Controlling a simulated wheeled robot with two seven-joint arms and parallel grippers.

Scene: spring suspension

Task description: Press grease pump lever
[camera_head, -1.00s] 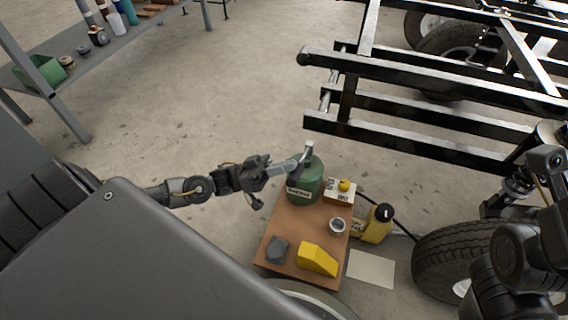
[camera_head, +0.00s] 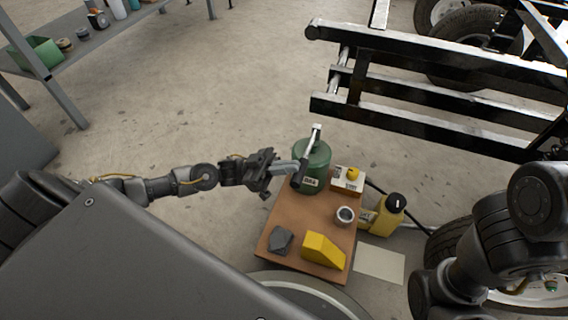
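The green grease pump (camera_head: 312,170) stands upright at the far end of a small brown table. Its pale metal lever (camera_head: 316,133) sticks up from the top. My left gripper (camera_head: 300,172) reaches in from the left, with its fingers at the pump's left side, close to the lever's lower part. I cannot tell whether the fingers touch the pump or lever, or whether they are open or shut. My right arm shows at the lower right, but its gripper is not clearly in view.
The brown table (camera_head: 290,215) also holds a grey block (camera_head: 281,240), a yellow wedge (camera_head: 323,251), a small round cup (camera_head: 345,215) and a box with a yellow knob (camera_head: 347,179). A yellow jug (camera_head: 387,215) stands right of it. A black frame (camera_head: 430,122) lies beyond.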

